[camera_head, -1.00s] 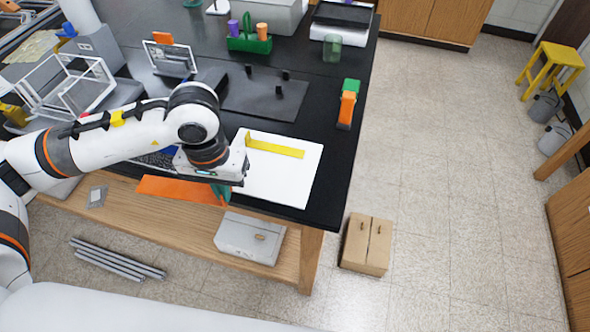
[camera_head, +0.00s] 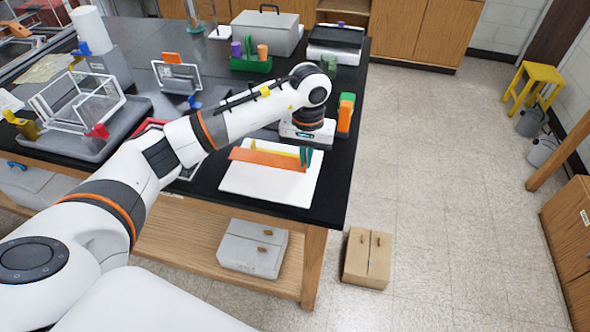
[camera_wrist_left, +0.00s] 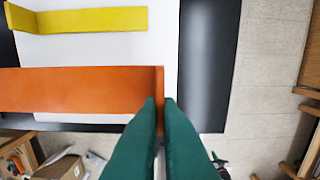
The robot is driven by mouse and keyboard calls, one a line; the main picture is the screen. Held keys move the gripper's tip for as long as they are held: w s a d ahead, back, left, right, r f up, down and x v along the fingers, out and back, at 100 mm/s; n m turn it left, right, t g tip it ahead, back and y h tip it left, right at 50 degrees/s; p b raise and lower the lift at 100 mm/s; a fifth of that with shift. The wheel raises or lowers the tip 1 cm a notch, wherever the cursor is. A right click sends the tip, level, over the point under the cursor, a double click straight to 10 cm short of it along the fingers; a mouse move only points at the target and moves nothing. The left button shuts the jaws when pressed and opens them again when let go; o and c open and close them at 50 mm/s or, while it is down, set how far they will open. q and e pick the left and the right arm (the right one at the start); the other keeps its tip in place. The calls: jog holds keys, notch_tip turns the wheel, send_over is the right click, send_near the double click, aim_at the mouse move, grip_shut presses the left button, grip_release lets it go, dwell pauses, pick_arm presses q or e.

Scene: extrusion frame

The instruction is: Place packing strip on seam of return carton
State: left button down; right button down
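My left gripper (camera_head: 305,160) has green fingers that are shut on the upturned right end of an orange strip (camera_head: 265,159). In the left wrist view, the fingertips (camera_wrist_left: 160,104) close around the short end flange of the orange strip (camera_wrist_left: 80,90). The strip lies lengthwise over a white flat panel (camera_head: 265,188) on the black table; I cannot tell whether it touches. A yellow strip (camera_wrist_left: 95,20) with one upturned end lies on the panel behind, mostly hidden in the head view. My right gripper is not in view.
An orange and green block (camera_head: 345,115) stands at the table's right edge, close to my left wrist.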

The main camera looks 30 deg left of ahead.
aim_at(306, 170)
pick_arm(q)
jog(key=shift+s+f, duration=0.15)
jog(key=shift+f, duration=0.5)
jog(key=shift+f+p, duration=0.3)
jog(key=shift+f, duration=0.4)
notch_tip(306, 170, down, 3)
jog(key=shift+f+p, duration=0.1)
jog(key=shift+p, duration=0.45)
jog(key=shift+f, duration=0.15)
jog(key=shift+f+b, duration=0.25)
jog(key=shift+b, duration=0.15)
jog(key=c, duration=1.6)
grip_release()
jog(key=shift+r, duration=0.1)
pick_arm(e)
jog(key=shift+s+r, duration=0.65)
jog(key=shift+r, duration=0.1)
